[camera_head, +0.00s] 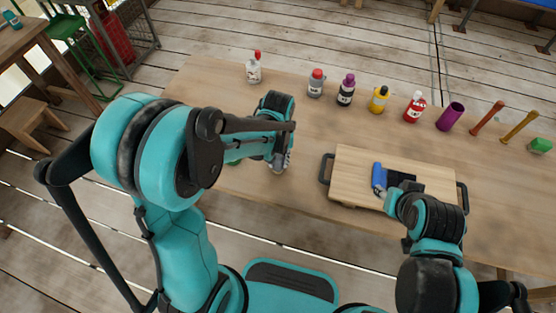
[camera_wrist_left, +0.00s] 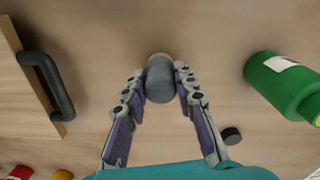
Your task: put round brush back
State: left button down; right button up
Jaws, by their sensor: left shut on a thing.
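My left gripper (camera_head: 282,158) is low over the wooden table, left of the board. In the left wrist view its fingers (camera_wrist_left: 162,92) are closed around a grey, round-ended thing (camera_wrist_left: 159,78) with a tan end, which I take to be the round brush. Most of it is hidden by the gripper in the head view. My right gripper (camera_head: 400,192) is over the wooden board, its fingers hidden by its own arm. A blue thing (camera_head: 379,179) and a black part lie beside it; I cannot tell whether it holds them.
The board (camera_head: 355,160) has dark handles; one (camera_wrist_left: 50,88) shows left of my left gripper. A green bottle (camera_wrist_left: 280,83) and small dark disc (camera_wrist_left: 231,136) are close on the right. Several bottles, a purple cup (camera_head: 451,116) and upright sticks line the table's far side.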

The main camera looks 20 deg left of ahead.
aim_at(278, 159)
pick_arm(q)
jog(key=shift+f, duration=0.1)
jog(key=c, duration=1.6)
grip_release()
jog(key=shift+f, duration=0.1)
jog(key=o, duration=0.4)
jog(key=shift+r, duration=0.2)
jog(key=shift+r, duration=0.35)
notch_tip(278, 159, up, 11)
jog(key=p, duration=0.4)
jog(key=s+a+r+m+t, duration=0.1)
jog(key=s+a+r+t, duration=0.1)
jog(key=s, duration=0.3)
jog(key=s+a+r+m+t, duration=0.1)
jog(key=s+a+r+t, duration=0.1)
jog(key=s+r+t, duration=0.2)
jog(key=shift+s+a+r+m+t, duration=0.2)
jog(key=shift+s+a+m+t, duration=0.15)
jog(key=shift+s+t, duration=0.25)
